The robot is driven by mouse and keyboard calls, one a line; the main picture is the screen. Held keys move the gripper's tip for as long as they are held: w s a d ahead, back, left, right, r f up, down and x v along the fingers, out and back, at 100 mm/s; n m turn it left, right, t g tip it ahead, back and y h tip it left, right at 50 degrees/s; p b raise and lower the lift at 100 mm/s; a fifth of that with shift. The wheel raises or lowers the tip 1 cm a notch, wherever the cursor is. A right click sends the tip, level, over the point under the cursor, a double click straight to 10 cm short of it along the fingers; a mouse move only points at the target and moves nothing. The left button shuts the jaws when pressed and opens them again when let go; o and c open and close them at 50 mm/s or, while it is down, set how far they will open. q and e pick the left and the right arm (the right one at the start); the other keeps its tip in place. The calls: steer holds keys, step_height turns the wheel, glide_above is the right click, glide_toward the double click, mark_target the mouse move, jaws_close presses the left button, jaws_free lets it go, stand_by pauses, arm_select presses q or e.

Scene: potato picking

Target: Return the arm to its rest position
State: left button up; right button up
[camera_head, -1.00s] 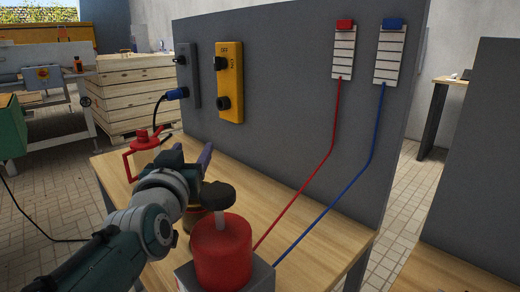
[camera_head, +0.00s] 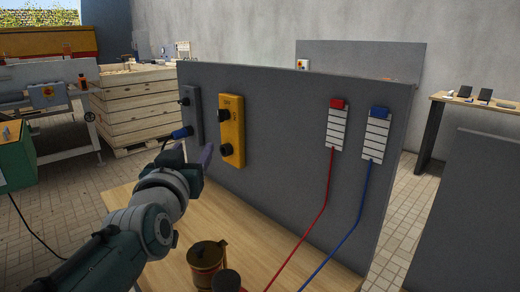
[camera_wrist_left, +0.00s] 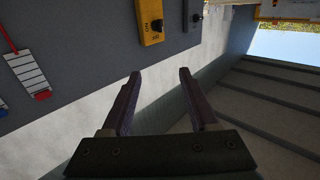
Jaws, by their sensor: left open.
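My left arm (camera_head: 138,225) comes in from the lower left of the head view, its grey-green links bent at the wrist. My left gripper (camera_head: 192,153) is raised in front of the grey upright panel (camera_head: 270,135), above the left part of the wooden table (camera_head: 180,240). In the left wrist view, the two purple fingers of the gripper (camera_wrist_left: 160,73) are apart with nothing between them. The right gripper is not in view.
The panel carries a yellow switch box (camera_head: 231,130), a grey box (camera_head: 192,115) with a blue plug, and two striped blocks with red (camera_head: 337,128) and blue (camera_head: 376,135) cables. A dark brass pot (camera_head: 207,262) stands on the table. Wooden crates (camera_head: 140,105) stand behind.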

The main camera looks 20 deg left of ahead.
arm_select(q)
steer(key=shift+f, duration=0.1)
steer(key=s+d+f+m+g+h+p, duration=0.1)
steer(key=s+d+f+m+g+h, duration=0.3)
steer(key=s, duration=0.7)
steer(key=s+d+r+g+p, duration=0.15)
steer(key=s+g, duration=0.35)
steer(key=s, duration=0.7)
steer(key=s+d+f+m+g+h+p, duration=0.1)
steer(key=s+d+f+m+g+h, duration=0.25)
steer(key=s, duration=0.75)
step_height(320, 180, up, 39)
steer(key=n+g+y+p, duration=0.1)
steer(key=n+p, duration=0.1)
steer(key=p, duration=3.5)
steer(key=shift+d+f+y+p, duration=0.2)
steer(key=shift+d+y+p, duration=0.05)
steer(key=shift+y+p, duration=0.15)
steer(key=shift+w, duration=0.1)
